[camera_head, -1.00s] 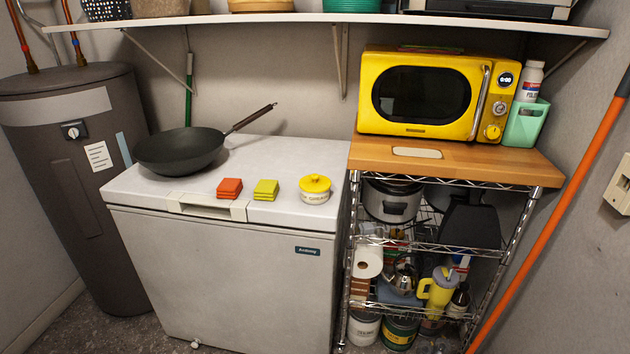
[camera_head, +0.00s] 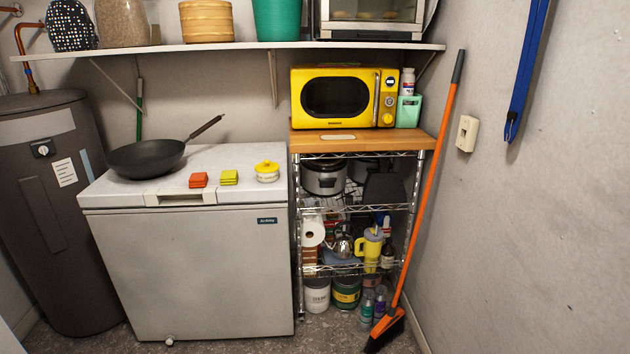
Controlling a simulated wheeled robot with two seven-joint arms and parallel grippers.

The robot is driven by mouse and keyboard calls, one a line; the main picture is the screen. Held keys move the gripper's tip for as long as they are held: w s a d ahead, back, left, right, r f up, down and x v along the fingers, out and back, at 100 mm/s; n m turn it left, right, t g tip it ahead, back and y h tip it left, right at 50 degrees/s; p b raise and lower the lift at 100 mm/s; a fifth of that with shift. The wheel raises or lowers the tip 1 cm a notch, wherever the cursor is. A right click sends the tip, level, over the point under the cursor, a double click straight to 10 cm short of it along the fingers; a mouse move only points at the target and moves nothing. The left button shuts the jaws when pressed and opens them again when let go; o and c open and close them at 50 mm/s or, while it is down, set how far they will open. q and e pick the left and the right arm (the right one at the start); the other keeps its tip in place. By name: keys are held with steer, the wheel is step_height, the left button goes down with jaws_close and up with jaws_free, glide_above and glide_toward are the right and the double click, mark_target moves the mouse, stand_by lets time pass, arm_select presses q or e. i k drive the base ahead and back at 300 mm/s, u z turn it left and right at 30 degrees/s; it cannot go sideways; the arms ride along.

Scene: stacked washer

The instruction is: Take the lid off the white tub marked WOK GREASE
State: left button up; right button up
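A small white tub (camera_head: 268,178) with a yellow lid (camera_head: 267,166) stands upright near the right end of the white chest freezer top (camera_head: 240,155). The lid sits on the tub and has a small knob on top. Dark lettering runs along the tub's side but is too small to read. Neither of my grippers shows in the head view, and nothing touches the tub.
A dark wok (camera_head: 145,158) lies on the freezer's left side. Red (camera_head: 198,180) and yellow-green (camera_head: 229,177) stacks sit left of the tub. A wire rack (camera_head: 350,210) with a yellow microwave (camera_head: 340,97) stands to its right. An orange broom (camera_head: 425,200) leans against the right wall.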

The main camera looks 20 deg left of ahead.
mark_target(268, 167)
steer(key=u, duration=0.7)
steer(key=i, duration=0.3)
steer(key=u, duration=0.85)
steer(key=i, duration=1.25)
steer(key=z, duration=0.8)
steer(key=i, duration=0.85)
steer(key=z, duration=0.85)
